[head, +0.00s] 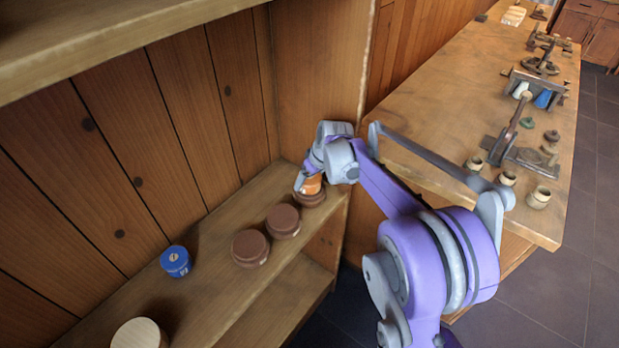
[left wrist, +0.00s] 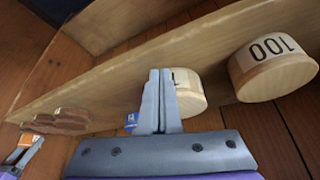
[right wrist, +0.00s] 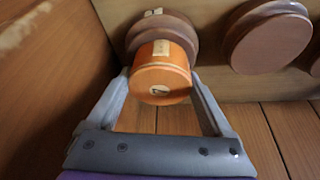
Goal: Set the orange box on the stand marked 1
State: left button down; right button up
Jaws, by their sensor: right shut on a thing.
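The orange box (head: 313,184) is at the far end of the shelf, over the last of three round brown stands (head: 309,198). My right gripper (head: 302,181) is shut on it; in the right wrist view the fingers flank the orange box (right wrist: 160,80). Its base lines up with the top of that stand (right wrist: 190,35); I cannot tell whether they touch. A pale label shows on the stand, but its mark is unreadable. The other two brown stands (head: 283,221) (head: 250,248) are bare. My left gripper (left wrist: 160,102) has its fingers together, empty.
A blue box (head: 175,261) and a pale wooden cylinder (head: 138,334) stand nearer on the shelf. In the left wrist view a pale cylinder is marked 100 (left wrist: 272,70). A side wall closes the shelf's far end. A workbench (head: 440,110) with tools and small pots stands right.

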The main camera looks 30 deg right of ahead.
jog(key=o, duration=1.1)
jog(key=shift+o, duration=0.2)
jog(key=a+p+v, duration=0.1)
jog(key=v, duration=1.1)
jog(key=s+a+f, duration=0.3)
jog(key=s+a, duration=0.2)
jog(key=s, duration=0.3)
jog(key=s+a+f+m, duration=0.1)
jog(key=s+a+f, duration=0.3)
jog(key=s, duration=0.5)
jog(key=s+a+f+m, duration=0.1)
jog(key=s+a+f, duration=0.3)
jog(key=s, duration=0.4)
jog(key=shift+s+a+t+h, duration=0.35)
jog(key=shift+a+t+h, duration=0.05)
jog(key=shift+a, duration=0.45)
